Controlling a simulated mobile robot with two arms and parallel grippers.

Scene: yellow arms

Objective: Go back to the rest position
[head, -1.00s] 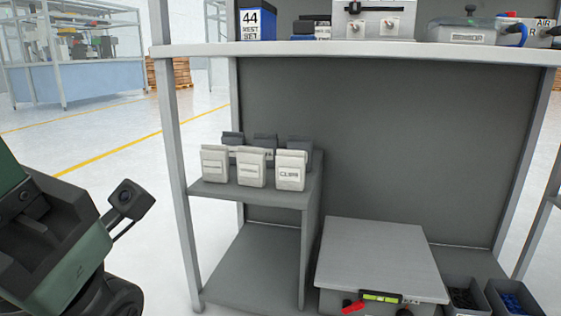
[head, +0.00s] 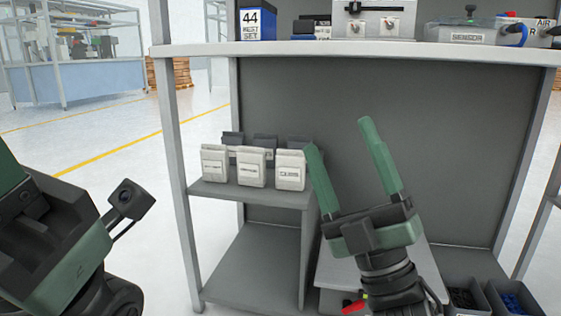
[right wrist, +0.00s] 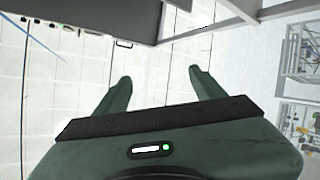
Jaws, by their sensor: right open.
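My right gripper (head: 338,135) is raised in front of the shelf unit in the head view. Its two green fingers point up and stand apart, with nothing between them. In the right wrist view the same gripper (right wrist: 158,78) shows open and empty, with bare floor beyond its fingertips. My left arm shows at the left edge of the head view, but its fingertips do not show.
A grey shelf unit (head: 310,50) fills the middle. White labelled boxes (head: 252,168) stand on a low side shelf left of my right gripper. A pale lid (head: 325,265) is partly hidden behind my right arm. Dark bins (head: 508,298) sit at lower right.

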